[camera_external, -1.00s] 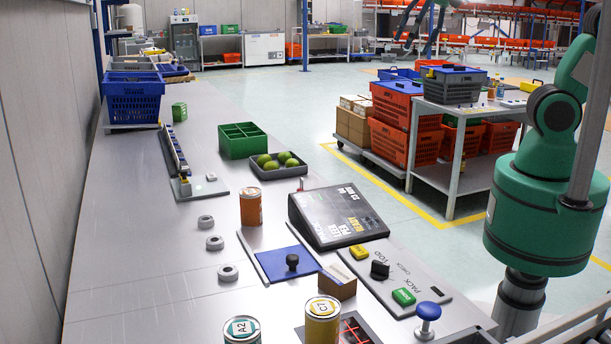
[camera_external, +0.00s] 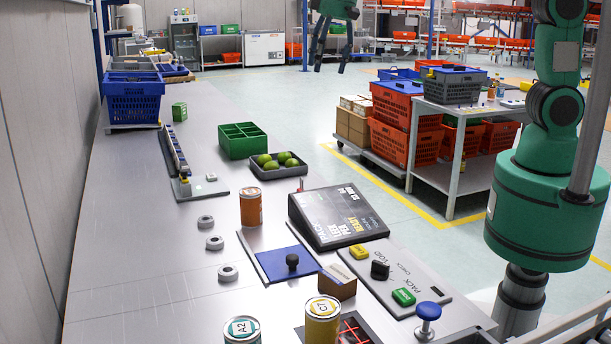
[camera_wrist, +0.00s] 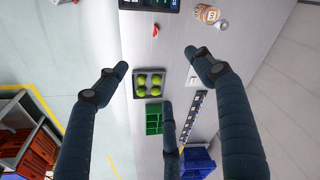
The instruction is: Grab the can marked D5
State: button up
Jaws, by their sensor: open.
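Three cans stand on the long grey bench. An orange can (camera_external: 250,207) is mid-bench; its mark cannot be read in the external view. It also appears at the top of the wrist view (camera_wrist: 207,14), with a pale lid whose mark is too small to read. A yellow-topped can marked C7 (camera_external: 322,322) and a teal-topped can marked A2 (camera_external: 242,331) are at the near edge, partly cut off. No D5 mark is legible. My gripper (camera_external: 330,62) is open and empty, high up at the top of the external view. Its spread fingers also show in the wrist view (camera_wrist: 155,65).
A tray of green fruit (camera_external: 279,165), a green divided box (camera_external: 242,140) and a tilted display (camera_external: 338,216) stand near the orange can. Grey rings (camera_external: 214,243) lie to its left. A blue plate with a black knob (camera_external: 280,264) is in front.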

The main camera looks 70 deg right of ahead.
jog(key=w+a+f+g, duration=0.1)
jog(key=w+a+f, duration=0.7)
jog(key=a+f, duration=0.15)
jog(key=g+p, duration=0.1)
jog(key=p, duration=0.1)
send_over(250, 191)
jog(key=shift+h, duration=0.3)
notch_tip(250, 191, down, 15)
jog(key=shift+r, duration=0.1)
jog(key=shift+f+b, duration=0.5)
jog(key=shift+f, duration=3.85)
jog(key=shift+f, duration=0.15)
jog(key=shift+d+f, duration=0.1)
jog(key=shift+f, duration=2.35)
